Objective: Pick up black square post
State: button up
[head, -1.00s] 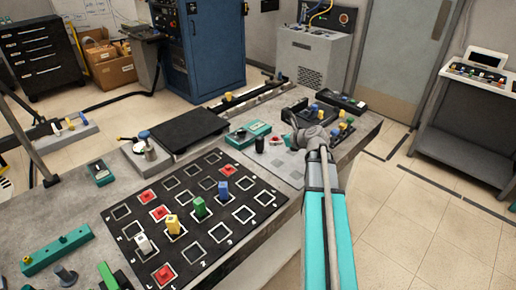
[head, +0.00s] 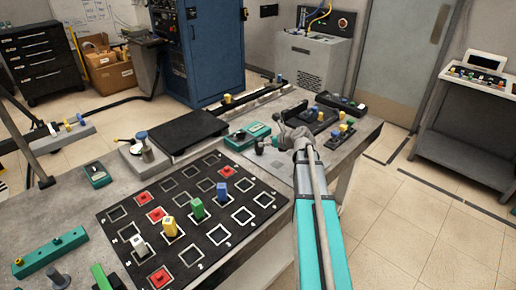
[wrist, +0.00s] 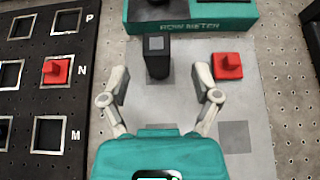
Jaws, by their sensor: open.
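The black square post (wrist: 157,62) stands on the light grey pad (wrist: 183,105) in the wrist view, with a grey square on its top. My gripper (wrist: 160,75) is open and empty, with one finger to each side of the line to the post; the post shows ahead, between the fingertips. In the head view the post (head: 260,147) is a small dark shape just left of my gripper (head: 281,132). I cannot tell the gripper's height over it.
A red block (wrist: 229,67) lies just right of the right finger. The teal flow meter (wrist: 190,28) is right behind the post. The black lettered board (wrist: 50,100) with red blocks is at left. Bare pad lies nearer my gripper.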

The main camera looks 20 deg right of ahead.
aim_at(262, 141)
jog(key=shift+b+x, duration=0.9)
jog(key=shift+x, duration=1.4)
jog(key=shift+a, duration=0.15)
jog(key=shift+r, duration=0.1)
grip_shut()
